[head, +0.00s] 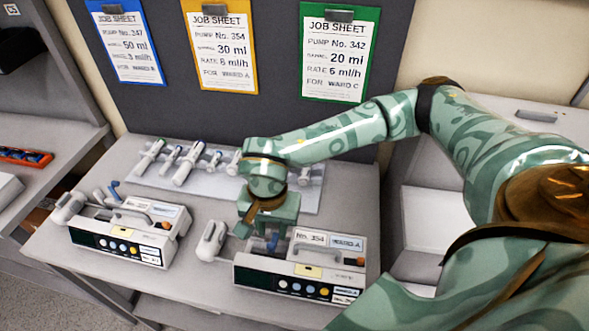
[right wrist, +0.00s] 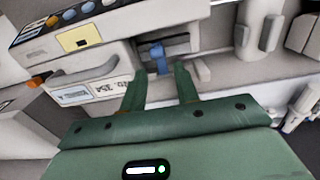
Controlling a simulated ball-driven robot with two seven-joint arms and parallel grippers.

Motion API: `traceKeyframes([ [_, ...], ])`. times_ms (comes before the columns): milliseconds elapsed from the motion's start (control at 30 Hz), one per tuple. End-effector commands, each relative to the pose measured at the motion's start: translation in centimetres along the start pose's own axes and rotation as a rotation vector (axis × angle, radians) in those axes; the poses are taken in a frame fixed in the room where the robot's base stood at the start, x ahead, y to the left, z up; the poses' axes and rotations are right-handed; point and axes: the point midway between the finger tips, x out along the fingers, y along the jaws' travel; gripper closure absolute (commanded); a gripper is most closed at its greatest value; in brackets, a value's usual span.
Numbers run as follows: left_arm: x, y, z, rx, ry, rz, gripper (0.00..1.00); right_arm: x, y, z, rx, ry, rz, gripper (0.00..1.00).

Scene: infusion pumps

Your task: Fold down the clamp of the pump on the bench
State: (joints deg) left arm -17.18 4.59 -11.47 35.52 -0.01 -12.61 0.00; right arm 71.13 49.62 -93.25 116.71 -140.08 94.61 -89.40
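Two white pumps stand on the bench. The right pump (head: 285,277), labelled No. 354 and Ward A, is under my right gripper (head: 262,229). Its blue clamp (head: 273,242) shows just below the gripper; in the right wrist view the blue clamp (right wrist: 158,58) stands in a dark recess ahead of the fingers. My right gripper (right wrist: 160,83) is open, its green fingers apart with nothing between them; I cannot tell whether they touch the pump. The left pump (head: 120,240) has a blue lever (head: 114,188) sticking up. My left gripper is out of view.
A grey tray (head: 225,190) with several syringes lies behind the pumps. Three job sheets, including the yellow-framed No. 354 sheet (head: 222,50), hang on the dark back panel. A side bench at the left holds an orange tray (head: 22,156). A gap separates the two pumps.

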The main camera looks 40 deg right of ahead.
Motion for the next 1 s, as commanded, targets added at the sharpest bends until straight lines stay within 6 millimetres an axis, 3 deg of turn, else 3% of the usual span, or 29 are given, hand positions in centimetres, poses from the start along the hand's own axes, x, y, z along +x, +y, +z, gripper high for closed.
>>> traceKeyframes([
  [233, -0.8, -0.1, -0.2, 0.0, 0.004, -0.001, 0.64, -1.0, 0.0, 0.0, 0.001, 0.002, -0.002, 0.69],
  [700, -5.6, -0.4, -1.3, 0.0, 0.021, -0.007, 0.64, -6.7, 0.0, -0.1, 0.0, 0.002, -0.002, 0.69],
  [1000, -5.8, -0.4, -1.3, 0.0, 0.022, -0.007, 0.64, -7.0, 0.0, 0.0, 0.0, 0.0, 0.0, 0.69],
])
